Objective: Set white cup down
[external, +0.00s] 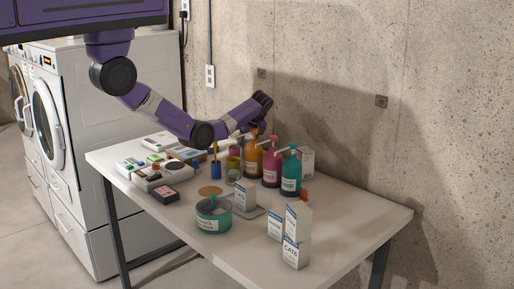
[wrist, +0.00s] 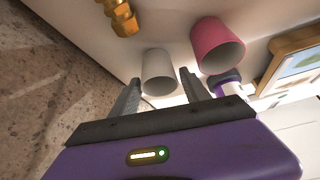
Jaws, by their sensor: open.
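The white cup (wrist: 158,66) shows in the wrist view, with its open mouth facing the camera. It stands between and just beyond the fingertips of my gripper (wrist: 159,77). The two fingers are spread apart, one on each side of the cup, and I see no clear contact. The cup's far end is against the pale tabletop (wrist: 178,22). In the external view I cannot make out the white cup; bottles and my arm cover that back part of the table (external: 345,210).
A pink cup (wrist: 217,48) stands close to the right of the white cup. An orange ribbed object (wrist: 119,17) is at upper left. In the external view, orange (external: 252,158), pink (external: 271,168) and teal (external: 291,175) pump bottles crowd the back, near the concrete wall (external: 340,60).

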